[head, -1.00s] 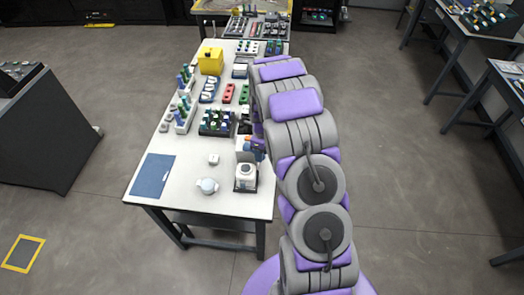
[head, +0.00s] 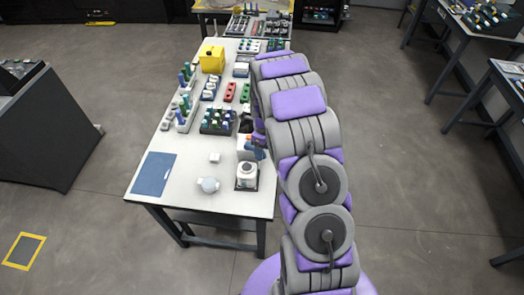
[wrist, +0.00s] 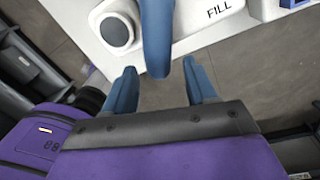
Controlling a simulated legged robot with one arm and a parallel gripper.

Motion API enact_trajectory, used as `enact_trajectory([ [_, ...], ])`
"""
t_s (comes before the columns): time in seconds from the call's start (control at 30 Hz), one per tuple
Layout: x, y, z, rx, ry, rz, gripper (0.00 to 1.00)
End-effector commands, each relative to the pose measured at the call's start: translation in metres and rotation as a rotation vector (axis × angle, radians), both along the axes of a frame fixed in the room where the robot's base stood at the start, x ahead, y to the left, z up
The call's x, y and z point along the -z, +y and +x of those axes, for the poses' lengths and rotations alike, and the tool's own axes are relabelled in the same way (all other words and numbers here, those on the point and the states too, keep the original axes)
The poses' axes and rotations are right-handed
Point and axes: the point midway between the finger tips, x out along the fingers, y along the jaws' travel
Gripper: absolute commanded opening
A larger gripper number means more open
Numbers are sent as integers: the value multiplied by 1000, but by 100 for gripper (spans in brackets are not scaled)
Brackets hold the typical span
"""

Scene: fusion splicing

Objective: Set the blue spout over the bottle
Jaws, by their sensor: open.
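The blue spout (wrist: 157,40) hangs down from the top of the wrist view, and its rounded tip lies between my fingers. My gripper (wrist: 161,88) is open, with one blue finger on each side of the tip; I see a gap on both sides. In the head view a small blue part, likely the spout (head: 253,147), shows at the white stand beside my arm. The white bottle (head: 247,176) stands on a dark base at the table's front right, just in front of that stand. My gripper is mostly hidden behind my arm in the head view.
A white body marked FILL (wrist: 218,12) and a round grey-topped part (wrist: 116,31) sit close beyond my fingers. A round pale vessel (head: 208,185), a small white block (head: 215,158) and a blue mat (head: 153,174) lie left. Racks fill the table (head: 190,150) farther back.

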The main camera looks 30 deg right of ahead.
Motion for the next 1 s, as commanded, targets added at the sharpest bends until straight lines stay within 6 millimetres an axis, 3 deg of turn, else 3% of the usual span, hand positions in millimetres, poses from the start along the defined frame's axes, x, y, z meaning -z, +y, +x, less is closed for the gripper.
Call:
enact_trajectory([
  [0.6,-132,-8,8,0,-5,-3,56],
  [0.8,-151,-9,8,0,1,-1,56],
  [1.0,-155,-9,8,0,1,-1,56],
])
